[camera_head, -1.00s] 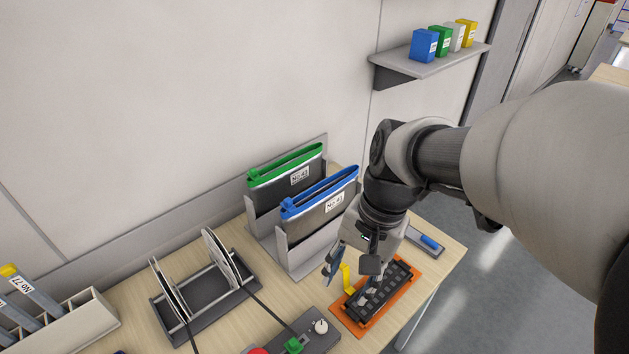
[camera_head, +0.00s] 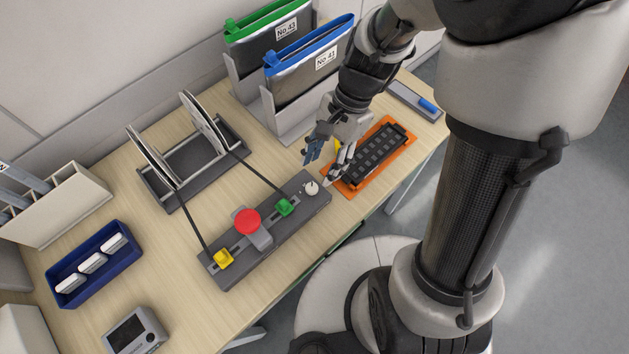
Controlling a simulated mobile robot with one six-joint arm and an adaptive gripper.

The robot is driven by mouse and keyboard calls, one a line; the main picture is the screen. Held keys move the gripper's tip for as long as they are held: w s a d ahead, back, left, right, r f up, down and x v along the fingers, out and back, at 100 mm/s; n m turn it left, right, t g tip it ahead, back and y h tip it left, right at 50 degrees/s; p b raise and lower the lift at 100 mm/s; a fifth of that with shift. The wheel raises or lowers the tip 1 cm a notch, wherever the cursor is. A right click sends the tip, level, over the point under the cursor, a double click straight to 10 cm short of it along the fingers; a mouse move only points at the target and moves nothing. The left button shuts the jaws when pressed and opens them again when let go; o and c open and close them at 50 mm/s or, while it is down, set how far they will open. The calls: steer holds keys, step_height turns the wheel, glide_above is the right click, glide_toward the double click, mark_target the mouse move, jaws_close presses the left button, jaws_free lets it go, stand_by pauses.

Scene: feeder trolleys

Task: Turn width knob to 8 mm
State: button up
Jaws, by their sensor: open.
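The width knob seems to be the small white round knob (camera_head: 311,188) at the right end of a dark grey control bar (camera_head: 282,230). Any marks or scale around it are too small to read. My gripper (camera_head: 322,166) is open and empty, just above and beyond the white knob, with its fingers pointing down toward the bar. I cannot tell whether a finger touches the knob. The bar also carries a green slider (camera_head: 284,207), a red round button (camera_head: 247,221) and a yellow slider (camera_head: 223,258).
An orange tray with a black slotted insert (camera_head: 409,146) lies right of my gripper. Green-topped (camera_head: 266,40) and blue-topped (camera_head: 312,65) pouches stand behind it. A rack with reels (camera_head: 194,165), a blue bin (camera_head: 97,262) and a small display device (camera_head: 134,331) are left.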

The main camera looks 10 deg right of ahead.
mark_target(312, 187)
steer(key=b+x, duration=0.2)
steer(key=x, duration=0.4)
steer(key=shift+a+f, duration=0.1)
steer(key=shift+f, duration=0.2)
jaws_close()
